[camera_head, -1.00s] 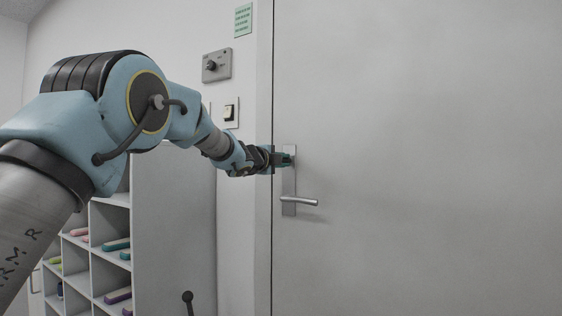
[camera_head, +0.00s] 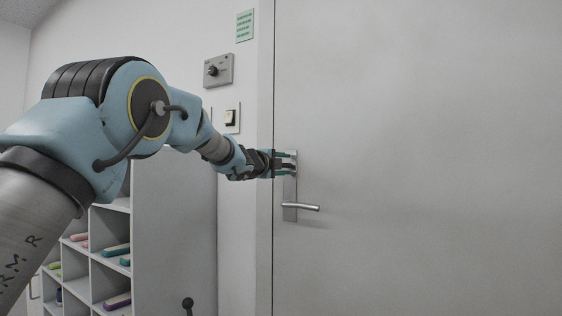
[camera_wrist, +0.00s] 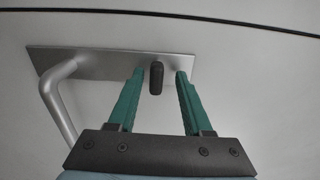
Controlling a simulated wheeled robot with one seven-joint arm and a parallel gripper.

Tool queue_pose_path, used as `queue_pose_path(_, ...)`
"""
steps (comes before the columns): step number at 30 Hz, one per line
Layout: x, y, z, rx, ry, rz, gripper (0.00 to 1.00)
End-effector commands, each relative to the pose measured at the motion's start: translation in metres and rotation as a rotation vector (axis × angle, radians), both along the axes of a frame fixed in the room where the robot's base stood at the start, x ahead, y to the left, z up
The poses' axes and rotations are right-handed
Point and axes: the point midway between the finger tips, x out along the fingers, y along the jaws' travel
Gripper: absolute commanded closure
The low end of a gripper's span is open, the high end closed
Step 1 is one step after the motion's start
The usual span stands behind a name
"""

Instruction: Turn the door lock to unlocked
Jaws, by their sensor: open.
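The door lock's dark thumb-turn knob (camera_wrist: 156,77) sits on a long metal plate (camera_wrist: 98,65) fixed to the door. My gripper (camera_wrist: 158,72) is open, with one green finger on each side of the knob and a gap visible on both sides. In the head view my gripper (camera_head: 291,162) is at the top of the plate (camera_head: 290,190), its fingers one above the other, and the knob cannot be made out there. In the wrist view the knob looks longer across the plate than along it, but its exact turn is hard to judge.
The lever handle (camera_head: 302,207) sticks out below my gripper and also shows at left in the wrist view (camera_wrist: 57,100). The door (camera_head: 420,160) is shut in its frame. A switch (camera_head: 231,117), a dial panel (camera_head: 218,70) and a shelf unit (camera_head: 175,230) stand left of the door.

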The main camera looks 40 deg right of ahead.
Motion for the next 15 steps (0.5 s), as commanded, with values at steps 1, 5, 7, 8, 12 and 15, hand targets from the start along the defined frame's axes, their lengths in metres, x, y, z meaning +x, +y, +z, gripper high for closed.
queue_pose_path(1,0.0,0.0,-0.001,0.001,0.0,0.0,0.5)
queue_pose_path(5,-0.001,0.003,-0.001,0.001,0.001,0.0,0.5)
queue_pose_path(7,-0.002,0.009,-0.002,0.001,0.002,0.0,0.5)
queue_pose_path(8,-0.003,0.013,-0.001,0.0,0.002,0.001,0.5)
queue_pose_path(12,-0.009,0.037,-0.001,0.0,0.0,0.001,0.5)
queue_pose_path(15,-0.013,0.057,-0.001,0.0,0.001,0.002,0.5)
